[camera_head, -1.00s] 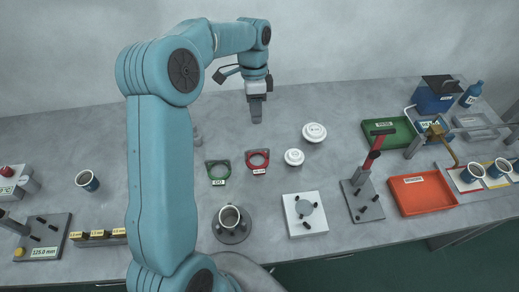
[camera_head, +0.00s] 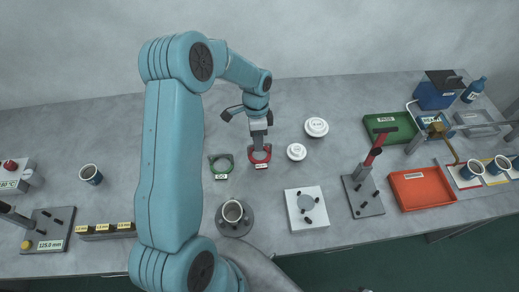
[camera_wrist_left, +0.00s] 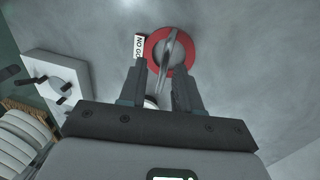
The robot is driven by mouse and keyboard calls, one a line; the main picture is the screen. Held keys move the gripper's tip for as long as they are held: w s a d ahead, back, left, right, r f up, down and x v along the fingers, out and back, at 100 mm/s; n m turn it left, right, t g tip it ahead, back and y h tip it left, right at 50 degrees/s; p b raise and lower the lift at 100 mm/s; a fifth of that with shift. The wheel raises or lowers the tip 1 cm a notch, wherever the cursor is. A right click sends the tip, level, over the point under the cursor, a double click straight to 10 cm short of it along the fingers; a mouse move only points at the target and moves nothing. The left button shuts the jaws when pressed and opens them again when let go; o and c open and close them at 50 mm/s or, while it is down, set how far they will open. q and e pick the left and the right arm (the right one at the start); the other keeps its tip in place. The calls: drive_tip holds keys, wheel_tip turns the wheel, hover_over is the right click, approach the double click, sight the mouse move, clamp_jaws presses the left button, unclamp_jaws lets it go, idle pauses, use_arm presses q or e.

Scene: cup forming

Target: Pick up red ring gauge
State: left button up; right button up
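The red ring gauge (camera_head: 267,155) lies on the grey table, right of a green ring gauge (camera_head: 221,164). My left gripper (camera_head: 259,151) points down over it and hides part of its ring in the head view. In the left wrist view the red ring gauge (camera_wrist_left: 187,48) lies just beyond the fingertips, with a "NO GO" label and a grey bar across its middle. The fingers of my left gripper (camera_wrist_left: 163,72) are apart with nothing held between them. I cannot tell whether they touch the gauge. My right gripper is not in view.
A round holder with a cup (camera_head: 232,213) stands in front of the gauges. A white fixture plate (camera_head: 306,208) and a red-handled press (camera_head: 374,160) stand further right. The table behind the gauges is clear.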

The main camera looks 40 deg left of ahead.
use_arm(q)
wheel_tip(320, 180, down, 3)
drive_tip(key=shift+s+r, duration=0.1)
drive_tip(key=shift+r, duration=0.05)
drive_tip(key=shift+f, duration=0.3)
drive_tip(key=shift+d+r, duration=0.1)
drive_tip(key=shift+d, duration=0.05)
clamp_jaws()
